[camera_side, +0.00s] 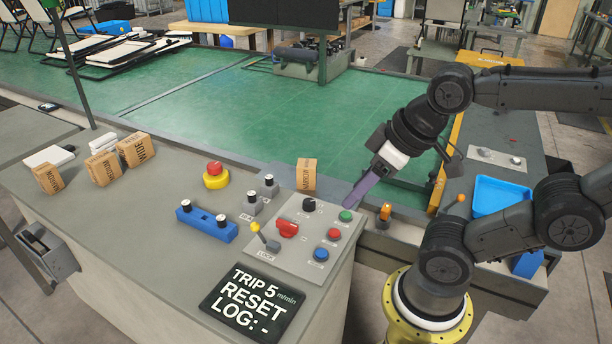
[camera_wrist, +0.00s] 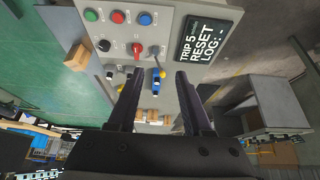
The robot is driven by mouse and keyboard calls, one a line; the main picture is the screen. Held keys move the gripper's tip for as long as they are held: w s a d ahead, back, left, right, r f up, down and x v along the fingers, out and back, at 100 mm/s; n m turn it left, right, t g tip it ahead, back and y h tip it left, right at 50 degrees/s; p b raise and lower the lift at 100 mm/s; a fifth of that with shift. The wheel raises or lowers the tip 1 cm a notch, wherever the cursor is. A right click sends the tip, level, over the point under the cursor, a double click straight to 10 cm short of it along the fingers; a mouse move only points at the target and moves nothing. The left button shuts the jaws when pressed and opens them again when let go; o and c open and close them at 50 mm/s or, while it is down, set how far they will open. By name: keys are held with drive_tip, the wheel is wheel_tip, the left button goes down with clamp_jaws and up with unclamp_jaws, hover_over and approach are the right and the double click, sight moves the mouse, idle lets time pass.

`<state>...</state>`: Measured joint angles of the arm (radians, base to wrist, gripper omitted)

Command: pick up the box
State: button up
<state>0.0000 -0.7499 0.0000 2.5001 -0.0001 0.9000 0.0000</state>
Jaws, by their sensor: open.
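A small brown cardboard box (camera_side: 306,176) with dark printed lettering stands at the far edge of the grey console, behind the control panel. It also shows in the wrist view (camera_wrist: 77,57), left of my fingers and apart from them. Several similar boxes (camera_side: 103,168) stand at the left end of the console. My gripper (camera_side: 352,203) is right of the single box, above the panel's right edge, pointing down and left. In the wrist view my gripper (camera_wrist: 159,73) is open, with nothing held between its fingers.
The control panel (camera_side: 303,262) has coloured buttons, a red knob and a yellow-tipped lever. A red emergency button (camera_side: 215,175) and a blue block with knobs (camera_side: 206,224) stand to its left. A black display (camera_side: 252,303) lies at the front. The green belt (camera_side: 220,100) behind is mostly clear.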

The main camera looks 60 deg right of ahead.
idle(0.3)
drive_tip(key=o, duration=0.8)
